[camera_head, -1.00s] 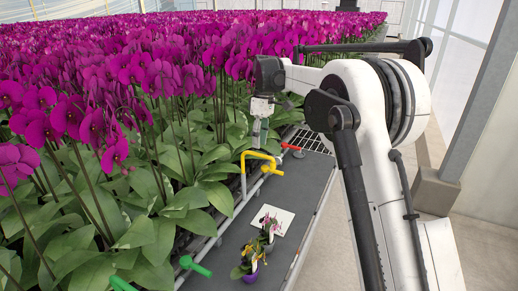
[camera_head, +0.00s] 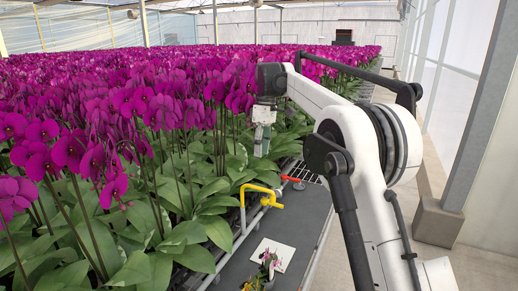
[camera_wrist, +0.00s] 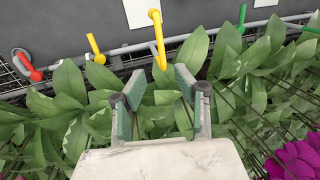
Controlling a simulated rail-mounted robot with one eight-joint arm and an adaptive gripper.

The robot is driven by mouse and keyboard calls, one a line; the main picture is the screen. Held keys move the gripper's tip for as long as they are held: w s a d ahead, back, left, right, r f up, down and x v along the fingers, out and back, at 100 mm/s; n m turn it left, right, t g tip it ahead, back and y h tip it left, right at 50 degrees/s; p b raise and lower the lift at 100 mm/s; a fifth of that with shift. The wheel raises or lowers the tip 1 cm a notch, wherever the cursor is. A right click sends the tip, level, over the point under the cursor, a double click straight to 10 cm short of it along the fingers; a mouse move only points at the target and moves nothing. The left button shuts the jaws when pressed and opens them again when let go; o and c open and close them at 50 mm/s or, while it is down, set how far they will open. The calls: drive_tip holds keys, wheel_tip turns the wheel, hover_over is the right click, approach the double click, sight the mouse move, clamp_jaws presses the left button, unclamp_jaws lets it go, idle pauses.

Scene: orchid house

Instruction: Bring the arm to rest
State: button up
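My gripper (camera_head: 262,148) hangs from my white arm, pointing down over the edge of the orchid bed, behind and above a yellow hooked handle (camera_head: 262,191). In the wrist view my gripper (camera_wrist: 160,84) has its two grey-green fingers spread apart. Nothing is held between them; green leaves show below and beyond the gap. The yellow handle (camera_wrist: 157,38) also shows there, just past the fingertips. My arm is bent, with its elbow high at the right.
Dense magenta orchids (camera_head: 130,120) fill the left. A dark bench (camera_head: 296,225) carries a white card (camera_head: 272,254) and a small potted plant (camera_head: 268,266). A red handle (camera_head: 291,178) sits at its far end.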

drive_tip(key=s+d+r+m+t, duration=0.2)
drive_tip(key=s+d+r+m, duration=0.15)
drive_tip(key=s, duration=0.75)
drive_tip(key=s+d+r+m+t, duration=0.3)
drive_tip(key=s+d, duration=0.2)
drive_tip(key=s, duration=0.6)
drive_tip(key=s+d+f+m+t, duration=0.2)
drive_tip(key=s+f, duration=0.5)
drive_tip(key=s, duration=0.4)
drive_tip(key=s+d+f+m+t+h, duration=0.1)
drive_tip(key=s+d+f+m+t, duration=0.1)
drive_tip(key=s+f, duration=0.5)
drive_tip(key=s+d+m, duration=0.1)
drive_tip(key=s, duration=0.3)
drive_tip(key=shift+s+f, duration=0.15)
drive_tip(key=shift+s, duration=0.15)
drive_tip(key=shift+a+m, duration=0.2)
drive_tip(key=shift+m, duration=0.05)
